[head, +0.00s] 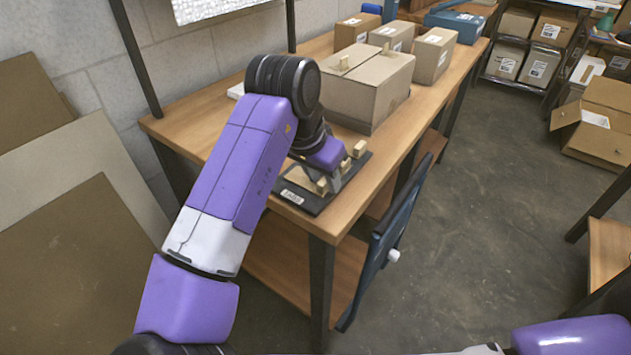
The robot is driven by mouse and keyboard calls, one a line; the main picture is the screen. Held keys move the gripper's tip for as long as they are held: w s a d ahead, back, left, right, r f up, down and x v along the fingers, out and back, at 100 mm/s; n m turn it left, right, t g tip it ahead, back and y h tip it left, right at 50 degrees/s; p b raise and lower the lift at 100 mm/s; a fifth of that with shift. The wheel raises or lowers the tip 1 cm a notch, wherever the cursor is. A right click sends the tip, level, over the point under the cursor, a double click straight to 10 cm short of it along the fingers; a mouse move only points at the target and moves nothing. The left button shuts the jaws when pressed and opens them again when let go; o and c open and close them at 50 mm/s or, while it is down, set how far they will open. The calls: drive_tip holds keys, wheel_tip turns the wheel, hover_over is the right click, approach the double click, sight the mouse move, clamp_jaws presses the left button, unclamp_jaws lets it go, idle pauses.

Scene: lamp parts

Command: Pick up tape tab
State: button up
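Small tan blocks, which look like the tape tabs, stand on a flat black tray (312,205) near the table's front corner. One tab (359,149) is at the tray's right end and another tab (346,165) stands just nearer. The tray has a white label on its front edge. My gripper (332,186) points down over the tray, close to a tab (322,186) at its front. My wrist hides part of the tray. The fingers are too small and covered to tell whether they are open or hold a tab.
A large closed cardboard box (365,95) stands behind the tray, with small tan pieces on top. Several smaller boxes (433,55) and a blue case (455,25) are farther back on the wooden table (400,135). A dark blue panel (385,245) stands at the table's front side.

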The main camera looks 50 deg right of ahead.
clamp_jaws()
drive_tip(key=shift+r, duration=0.1)
wheel_tip(320, 180, up, 20)
drive_tip(key=p, duration=0.3)
